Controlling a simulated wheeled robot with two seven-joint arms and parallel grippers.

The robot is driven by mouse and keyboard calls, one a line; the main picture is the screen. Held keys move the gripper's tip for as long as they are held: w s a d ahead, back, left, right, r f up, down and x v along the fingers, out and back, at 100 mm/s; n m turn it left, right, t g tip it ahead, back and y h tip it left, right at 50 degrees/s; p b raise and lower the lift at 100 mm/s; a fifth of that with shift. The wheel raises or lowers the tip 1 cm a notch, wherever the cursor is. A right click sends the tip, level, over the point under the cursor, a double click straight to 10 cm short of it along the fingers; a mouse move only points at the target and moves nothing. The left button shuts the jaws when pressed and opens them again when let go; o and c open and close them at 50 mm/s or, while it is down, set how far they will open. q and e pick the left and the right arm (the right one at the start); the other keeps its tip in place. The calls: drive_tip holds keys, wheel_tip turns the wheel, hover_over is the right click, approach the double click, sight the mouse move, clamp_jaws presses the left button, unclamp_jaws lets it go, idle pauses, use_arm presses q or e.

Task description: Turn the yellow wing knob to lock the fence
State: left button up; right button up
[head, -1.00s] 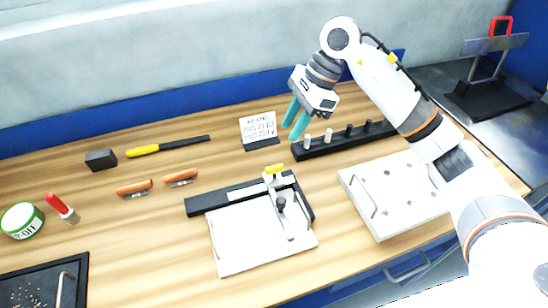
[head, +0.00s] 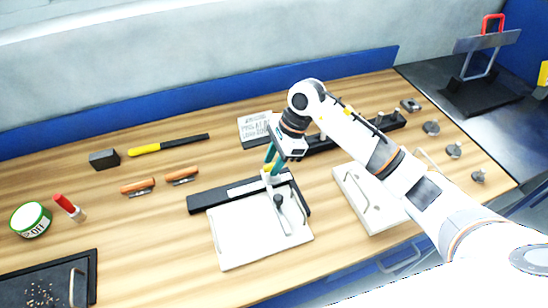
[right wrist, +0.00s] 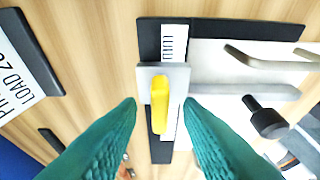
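The yellow wing knob (right wrist: 160,103) stands on a light grey block (right wrist: 147,82) in the right wrist view, its long side running up and down the picture. The block sits across a black bar (right wrist: 217,28) with a printed strip. In the head view the black bar (head: 207,203) lies along the back of a white plate (head: 234,241), and my gripper largely hides the knob. My right gripper (right wrist: 161,102) is open, with one teal finger on each side of the knob and visible gaps between. My left gripper is not in view.
A dark-handled post (head: 279,200) rises from the fixture close to the right gripper. A printed sign (head: 254,128) and a black peg rack (head: 392,123) stand behind. A white plate with a handle (head: 350,190) lies right. Tools lie left, with clear wood between.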

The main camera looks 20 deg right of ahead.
drive_tip(key=shift+c, duration=0.2)
clamp_jaws()
